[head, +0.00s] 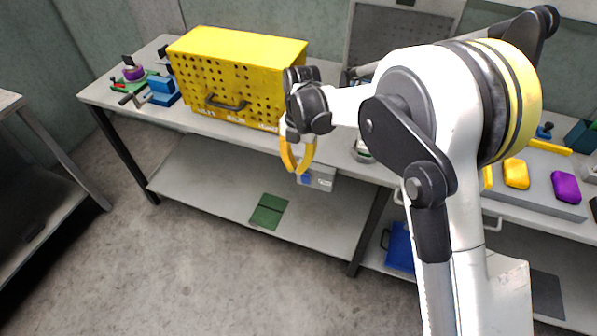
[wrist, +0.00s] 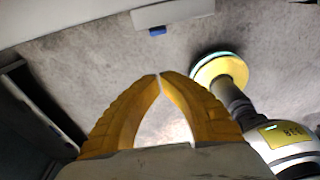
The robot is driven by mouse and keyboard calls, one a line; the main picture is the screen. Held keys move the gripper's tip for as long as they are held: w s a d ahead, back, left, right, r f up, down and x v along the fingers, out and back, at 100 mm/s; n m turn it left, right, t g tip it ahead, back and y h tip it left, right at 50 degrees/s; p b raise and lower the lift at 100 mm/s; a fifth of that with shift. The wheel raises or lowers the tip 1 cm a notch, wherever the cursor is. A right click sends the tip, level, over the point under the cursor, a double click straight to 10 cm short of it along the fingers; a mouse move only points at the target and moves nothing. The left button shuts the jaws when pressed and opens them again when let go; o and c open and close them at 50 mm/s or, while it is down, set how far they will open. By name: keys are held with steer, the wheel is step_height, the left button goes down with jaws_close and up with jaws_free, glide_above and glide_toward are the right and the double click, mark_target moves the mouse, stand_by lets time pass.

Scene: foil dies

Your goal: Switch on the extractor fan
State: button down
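A small grey box (head: 320,179) with a blue part (head: 304,179) on it hangs below the bench's front edge, just right of my gripper in the head view. A pale box (wrist: 172,13) with a blue part (wrist: 157,31) under it shows at the top of the wrist view and looks like the same one. My gripper (head: 297,171) points down in front of the bench edge. Its yellow fingers (wrist: 160,75) meet at the tips with nothing between them. I cannot clearly pick out the extractor fan; a grey framed panel (head: 385,38) stands behind the bench, partly hidden by my arm.
A yellow perforated box (head: 240,58) with a dark handle stands on the bench (head: 110,92), behind my gripper. A blue vice (head: 162,91) is left of it. A tray (head: 545,180) with yellow and purple pieces lies right. The floor (head: 190,265) in front is clear.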

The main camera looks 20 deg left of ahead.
mark_target(306, 179)
stand_by(0.3)
steer(key=shift+w+d+f+b, duration=0.1)
steer(key=shift+w+f+b, duration=0.35)
steer(key=shift+f+b, duration=0.75)
steer(key=shift+w+a+f+b, duration=0.1)
steer(key=shift+w+f+b, duration=0.4)
steer(key=shift+f, duration=1.35)
steer(key=shift+w+d+f+b, duration=0.1)
steer(key=shift+w+f+b, duration=0.25)
steer(key=shift+f+b, duration=0.85)
steer(key=shift+f+p, duration=0.3)
